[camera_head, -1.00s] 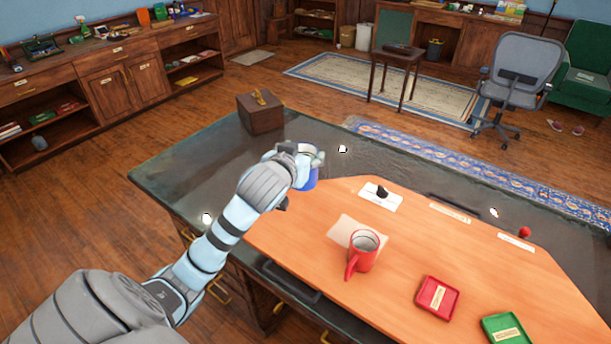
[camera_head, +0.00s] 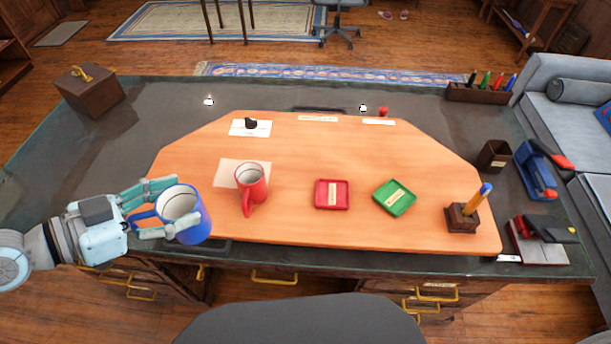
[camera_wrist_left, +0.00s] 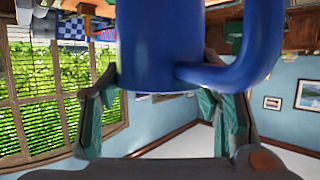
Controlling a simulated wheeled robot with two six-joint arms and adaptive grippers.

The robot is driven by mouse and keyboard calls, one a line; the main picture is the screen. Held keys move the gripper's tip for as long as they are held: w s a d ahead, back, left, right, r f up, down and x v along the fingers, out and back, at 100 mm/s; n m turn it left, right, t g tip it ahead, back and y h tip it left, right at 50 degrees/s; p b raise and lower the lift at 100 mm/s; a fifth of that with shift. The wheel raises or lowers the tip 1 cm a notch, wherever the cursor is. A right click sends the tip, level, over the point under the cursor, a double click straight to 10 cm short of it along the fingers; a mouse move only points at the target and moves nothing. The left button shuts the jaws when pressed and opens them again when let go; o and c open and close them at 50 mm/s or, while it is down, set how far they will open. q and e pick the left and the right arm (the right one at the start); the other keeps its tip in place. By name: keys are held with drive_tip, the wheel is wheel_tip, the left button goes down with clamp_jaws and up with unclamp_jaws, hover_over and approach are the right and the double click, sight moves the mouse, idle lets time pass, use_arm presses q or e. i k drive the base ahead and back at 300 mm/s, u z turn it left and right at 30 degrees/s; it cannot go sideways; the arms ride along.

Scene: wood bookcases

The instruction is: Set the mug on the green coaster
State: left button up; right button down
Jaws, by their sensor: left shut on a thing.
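My left gripper (camera_head: 150,208) is shut on a blue mug (camera_head: 191,226) at the left front edge of the desk. The mug is slightly tilted in the head view, with its handle toward my wrist. The blue mug (camera_wrist_left: 160,45) also fills the top middle of the left wrist view, between the fingers. A red mug (camera_head: 251,184) stands on the mat just right of the blue mug. My right gripper is not in view.
A pen holder (camera_head: 463,217) stands right of the green coaster. A wooden box (camera_head: 90,93) sits at the far left corner. A dark cup (camera_head: 494,157), a stapler-like blue item (camera_head: 536,168) and notebooks lie at the right. The mat's (camera_head: 320,150) middle is mostly clear.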

sight(391, 205)
drive_tip(key=u, duration=1.4)
drive_tip(key=k, duration=1.5)
drive_tip(key=z, duration=2.45)
drive_tip(key=i, duration=0.5)
drive_tip(key=u, duration=0.1)
